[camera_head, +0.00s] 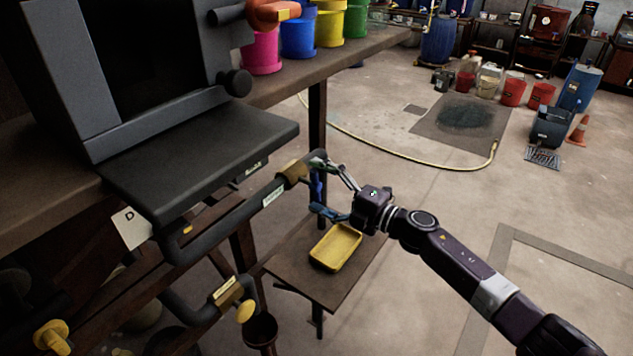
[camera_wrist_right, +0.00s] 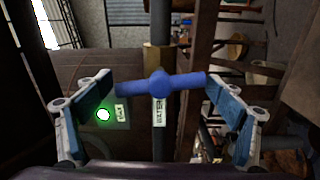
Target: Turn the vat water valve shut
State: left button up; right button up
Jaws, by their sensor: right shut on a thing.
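The water valve has a blue bar handle (camera_head: 317,186) on a brass body (camera_head: 293,172) in the dark pipe below the vat's shelf. In the right wrist view the blue handle (camera_wrist_right: 160,84) lies crosswise to the pipe, slightly tilted, with its right end higher. A label reading WATER (camera_wrist_right: 159,112) is on the pipe below it. My right gripper (camera_head: 319,187) is shut on the handle, one finger at each end of the bar. My left gripper is not in view.
A green light (camera_wrist_right: 103,115) glows beside the pipe. A yellow tray (camera_head: 335,247) sits on a low wooden stand (camera_head: 290,268) below my gripper. A lower pipe has a yellow-handled valve (camera_head: 245,311). Coloured buckets (camera_head: 298,38) stand on the bench.

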jog(key=shift+m+p, duration=0.35)
jog(key=shift+m, duration=0.55)
jog(key=o, duration=1)
jog(key=shift+o, duration=0.2)
jog(key=shift+s+d, duration=0.1)
jog(key=shift+d, duration=0.2)
jog(key=v, duration=1.1)
jog(key=shift+s, duration=0.15)
jog(key=shift+d, duration=0.15)
